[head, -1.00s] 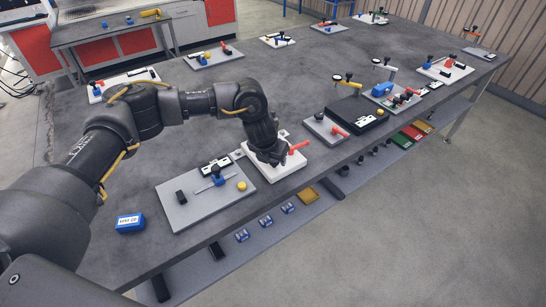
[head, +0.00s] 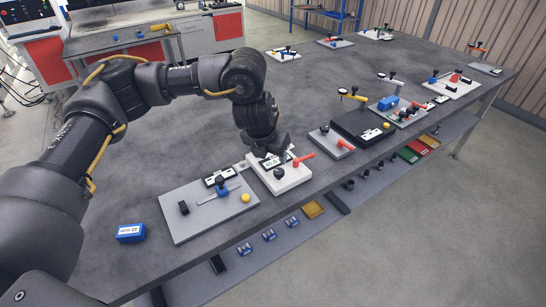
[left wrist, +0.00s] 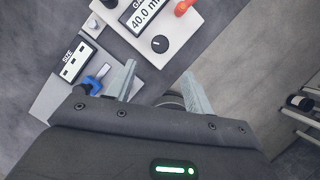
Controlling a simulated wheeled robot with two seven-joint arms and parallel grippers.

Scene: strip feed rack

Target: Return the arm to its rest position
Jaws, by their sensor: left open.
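My left arm reaches in from the left of the head view. Its gripper (head: 266,152) is above a white station block (head: 290,183) with a red lever (head: 303,158) and a black knob. In the left wrist view the two fingers of my left gripper (left wrist: 160,82) are apart with nothing between them. The same white block (left wrist: 153,52), with a "40.0" label and a dark round knob (left wrist: 160,44), shows beyond the fingertips. My right gripper is not in view.
A grey plate (head: 192,226) with a blue clamp (head: 222,190) and a yellow knob lies left of the white block. A blue box (head: 131,233) stands near the front left. Several other stations line the table's right side. Clear tabletop lies behind the arm.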

